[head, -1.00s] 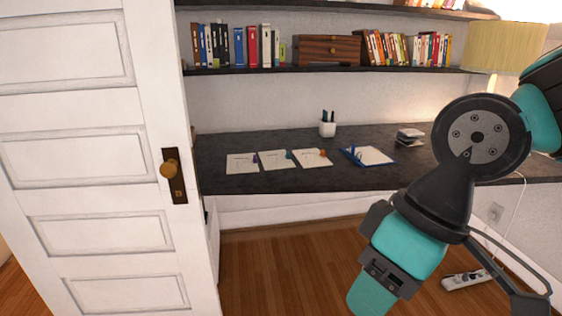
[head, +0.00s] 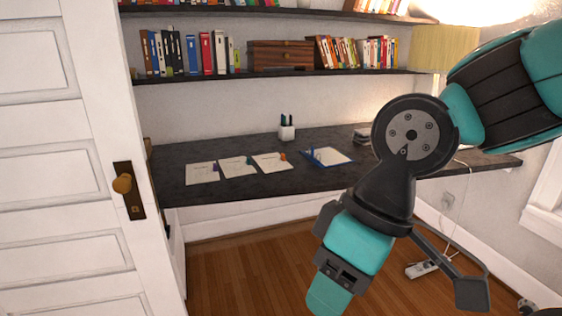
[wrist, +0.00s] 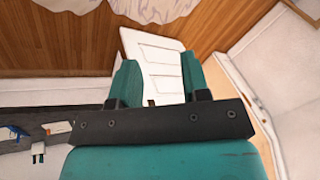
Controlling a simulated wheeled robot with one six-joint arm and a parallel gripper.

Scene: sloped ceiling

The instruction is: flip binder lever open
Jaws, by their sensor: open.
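An open blue binder (head: 345,155) lies on the dark desk, right of the loose papers, with white pages inside. Its upright metal ring or lever part (head: 314,153) is small at its left side; I cannot tell the lever's position. A blue item that looks like the binder (wrist: 12,132) shows at the left edge of the wrist view. My gripper (wrist: 160,82) is open and empty, its two teal fingers apart. It is well away from the binder. In the head view my arm hangs in front of the desk's right part.
The dark desk (head: 180,184) holds several papers (head: 238,166) and a white pen cup (head: 287,130). Shelves with books and a wooden box (head: 290,55) hang above. A white door (head: 60,200) stands at left. A power strip (head: 428,266) lies on the floor. A lamp (head: 445,48) is at right.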

